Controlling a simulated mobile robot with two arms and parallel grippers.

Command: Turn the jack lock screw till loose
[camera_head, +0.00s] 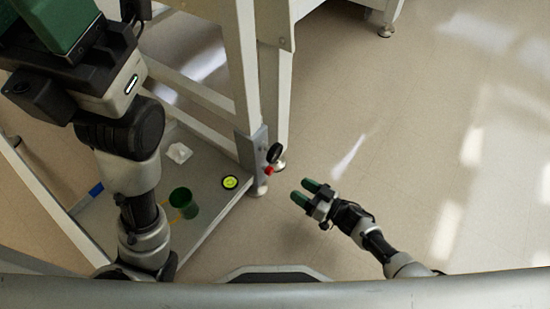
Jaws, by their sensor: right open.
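A small red knob (269,170), which looks like the jack lock screw, sticks out of the grey bracket (258,152) at the foot of a white frame leg. A black round handle (275,153) sits just above it. My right gripper (305,192) has green fingertips, is open and empty, and is a little below and right of the red knob, apart from it. My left gripper (62,22) is large at the upper left, close to the camera and partly cut off by the picture edge. Its opening cannot be made out.
A grey lower shelf (208,222) holds a green cup (184,203), a yellow-green round level (230,182) and a white piece (179,152). A white frame leg (246,70) rises beside the bracket. The floor (400,130) at the right is clear.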

